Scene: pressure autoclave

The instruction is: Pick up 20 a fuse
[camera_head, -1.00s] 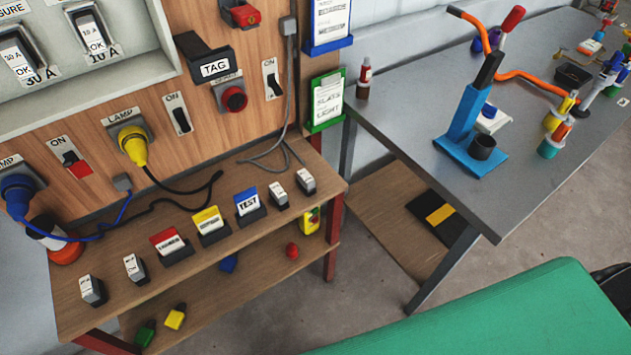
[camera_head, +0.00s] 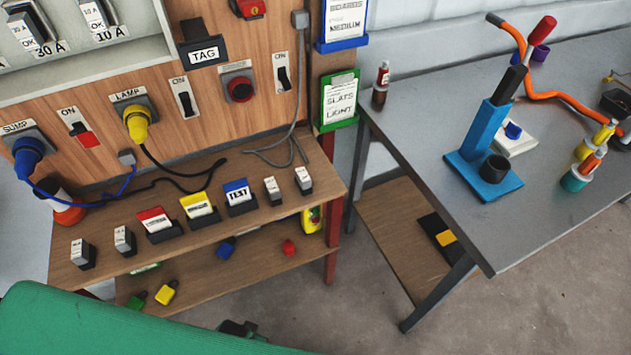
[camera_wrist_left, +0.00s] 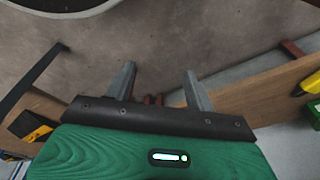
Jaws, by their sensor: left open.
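Several small white-faced black blocks that look like fuses stand on the wooden bench's top shelf: a pair at the left, one (camera_head: 83,254) beside another (camera_head: 124,240), and a pair at the right, one (camera_head: 272,191) beside another (camera_head: 303,180). Their print is too small to read, so I cannot tell which is marked 20 A. My left gripper (camera_wrist_left: 159,70) is open and empty in the left wrist view, above the floor. In the head view only its dark end (camera_head: 240,328) shows at the bottom, in front of the bench and apart from the fuses. My right gripper is not in view.
Red (camera_head: 156,222), yellow (camera_head: 200,207) and blue TEST (camera_head: 238,195) cards stand between the fuse pairs. Cables from the blue (camera_head: 30,155) and yellow (camera_head: 137,122) plugs lie behind them. A grey table (camera_head: 420,135) stands right. Floor between is clear.

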